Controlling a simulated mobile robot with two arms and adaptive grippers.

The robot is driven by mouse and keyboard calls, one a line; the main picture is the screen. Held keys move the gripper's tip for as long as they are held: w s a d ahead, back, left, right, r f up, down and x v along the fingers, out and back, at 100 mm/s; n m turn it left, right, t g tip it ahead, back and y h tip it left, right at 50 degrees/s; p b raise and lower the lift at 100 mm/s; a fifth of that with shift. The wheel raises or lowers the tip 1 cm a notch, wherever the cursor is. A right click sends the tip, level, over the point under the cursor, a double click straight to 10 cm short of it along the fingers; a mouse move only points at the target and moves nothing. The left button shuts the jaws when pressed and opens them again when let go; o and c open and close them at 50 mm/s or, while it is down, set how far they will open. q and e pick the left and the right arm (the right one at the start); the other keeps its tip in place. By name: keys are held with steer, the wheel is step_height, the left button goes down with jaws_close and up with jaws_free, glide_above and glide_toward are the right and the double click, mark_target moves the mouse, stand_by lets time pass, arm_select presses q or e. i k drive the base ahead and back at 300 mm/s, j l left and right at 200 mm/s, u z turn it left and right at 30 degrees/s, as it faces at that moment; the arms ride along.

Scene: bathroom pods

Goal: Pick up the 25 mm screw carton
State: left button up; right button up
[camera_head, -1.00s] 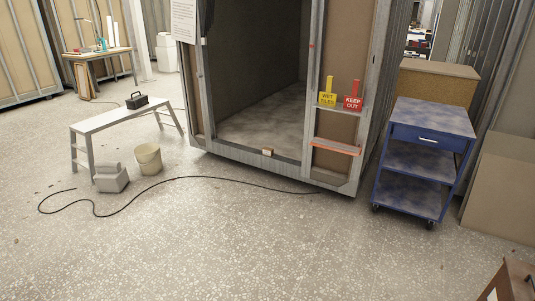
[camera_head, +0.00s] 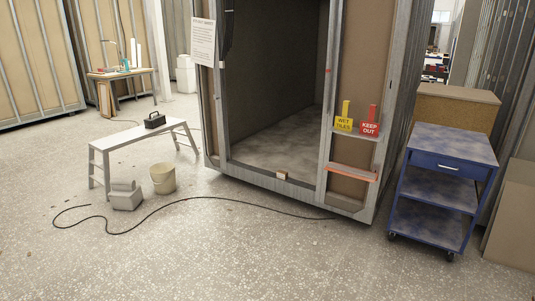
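A small tan box (camera_head: 282,176) sits on the front sill of the pod (camera_head: 290,110), near the middle of its doorway. It may be the screw carton, but it is too small here to read any label or size. No other carton stands out clearly. Neither of my grippers shows in the head view.
A blue trolley (camera_head: 440,195) stands right of the pod. A step bench (camera_head: 140,140) with a black toolbox (camera_head: 155,120), a bucket (camera_head: 163,180) and grey blocks (camera_head: 126,196) stand left. A black cable (camera_head: 210,198) crosses the floor. The front floor is otherwise open.

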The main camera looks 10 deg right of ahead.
mark_target(280, 174)
steer(key=i, duration=4.4)
